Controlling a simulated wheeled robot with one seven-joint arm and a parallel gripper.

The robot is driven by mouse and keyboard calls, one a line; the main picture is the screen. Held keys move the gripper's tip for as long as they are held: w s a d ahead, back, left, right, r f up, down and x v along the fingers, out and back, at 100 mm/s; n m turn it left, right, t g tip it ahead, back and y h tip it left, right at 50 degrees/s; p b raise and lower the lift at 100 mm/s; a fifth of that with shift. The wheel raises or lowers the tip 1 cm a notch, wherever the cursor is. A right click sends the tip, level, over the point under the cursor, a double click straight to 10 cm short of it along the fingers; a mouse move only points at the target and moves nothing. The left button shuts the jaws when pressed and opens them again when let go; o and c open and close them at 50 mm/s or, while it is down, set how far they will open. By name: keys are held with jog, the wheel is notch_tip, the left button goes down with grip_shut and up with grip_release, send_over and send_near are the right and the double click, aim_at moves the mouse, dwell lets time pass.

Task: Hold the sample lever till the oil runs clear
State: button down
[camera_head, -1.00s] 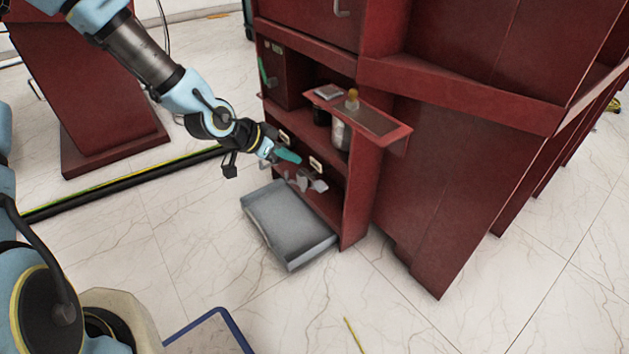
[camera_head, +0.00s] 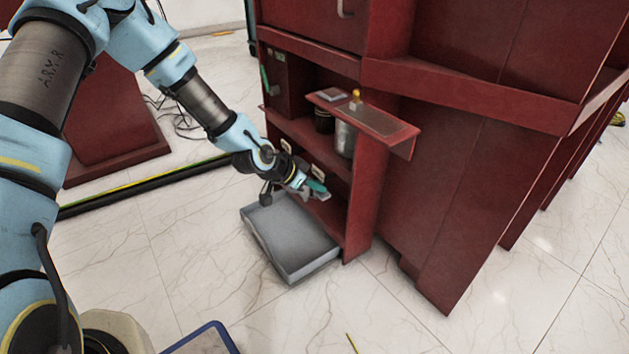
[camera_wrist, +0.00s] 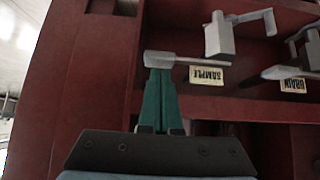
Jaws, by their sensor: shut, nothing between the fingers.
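The sample lever (camera_wrist: 188,60) is a grey bar beside the upside-down SAMPLE label (camera_wrist: 207,75) in the wrist view. My gripper (camera_wrist: 160,72) is shut and empty, its green fingers together and their tips at the left end of the lever. They appear to meet it, but I cannot tell whether they press on it. In the head view my gripper (camera_head: 318,187) is at the cabinet's lower opening, and it largely hides the valve parts. A grey spout piece (camera_wrist: 222,38) stands beyond the lever. No oil flow can be made out.
A DRAIN label (camera_wrist: 292,85) and another grey lever (camera_wrist: 288,72) are to the right in the wrist view. A grey tray (camera_head: 292,268) lies on the floor below the opening. A shelf (camera_head: 385,122) juts out above, with a metal can (camera_head: 344,139) beneath it.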

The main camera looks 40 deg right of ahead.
aim_at(319, 198)
jog(key=shift+f, duration=0.2)
jog(key=f+t+b, duration=0.1)
jog(key=s+f+m+t+b, duration=0.1)
jog(key=f+b, duration=0.1)
jog(key=shift+m+t, duration=0.3)
jog(key=shift+f+b, duration=0.3)
jog(key=shift+b, duration=0.2)
jog(key=shift+w+f+t, duration=0.1)
jog(key=shift+f+t, duration=0.2)
jog(key=shift+a+f, duration=0.15)
dwell(2.2)
